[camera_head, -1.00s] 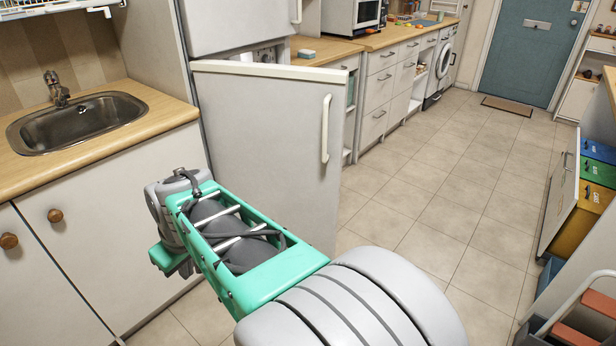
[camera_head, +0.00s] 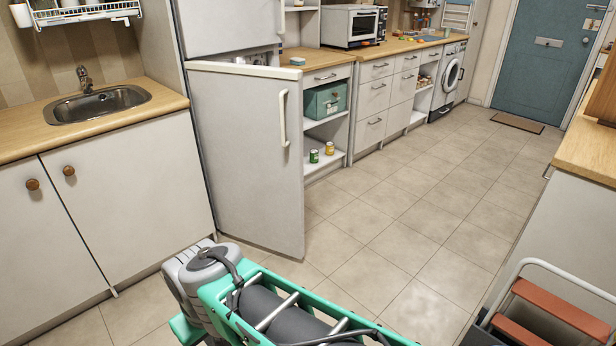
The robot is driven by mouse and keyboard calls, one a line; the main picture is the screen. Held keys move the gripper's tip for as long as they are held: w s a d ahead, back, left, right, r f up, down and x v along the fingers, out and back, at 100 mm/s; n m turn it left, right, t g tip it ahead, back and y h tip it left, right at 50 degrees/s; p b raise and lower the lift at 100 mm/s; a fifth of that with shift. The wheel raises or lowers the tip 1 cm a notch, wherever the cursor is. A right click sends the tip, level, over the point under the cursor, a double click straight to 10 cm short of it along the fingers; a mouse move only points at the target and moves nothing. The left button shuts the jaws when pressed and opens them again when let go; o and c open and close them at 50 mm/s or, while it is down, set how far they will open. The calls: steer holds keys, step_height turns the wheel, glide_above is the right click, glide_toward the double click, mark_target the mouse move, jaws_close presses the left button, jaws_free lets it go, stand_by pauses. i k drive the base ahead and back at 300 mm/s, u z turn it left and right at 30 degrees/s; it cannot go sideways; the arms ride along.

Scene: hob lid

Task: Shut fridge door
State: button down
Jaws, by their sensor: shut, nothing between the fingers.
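The fridge door (camera_head: 245,155) is a plain white panel standing ajar, swung out from the fridge (camera_head: 225,25) below its upper door. Its long white handle (camera_head: 283,118) is on the right side of its outer face. A strip of the fridge's inside (camera_head: 262,56) shows above the door's top edge. My arm, teal and grey, crosses the bottom of the view in front of the door, with floor seen between them. My gripper's fingers do not show.
A sink counter (camera_head: 165,105) with cupboards stands left of the fridge. Right of the door are open shelves with a green box (camera_head: 325,100) and two small cans (camera_head: 314,156). A step stool (camera_head: 560,310) stands at the lower right. The middle floor (camera_head: 400,220) is clear.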

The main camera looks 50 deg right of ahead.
mark_target(249, 118)
steer(key=z, duration=0.55)
steer(key=i, duration=1.55)
steer(key=u, duration=0.75)
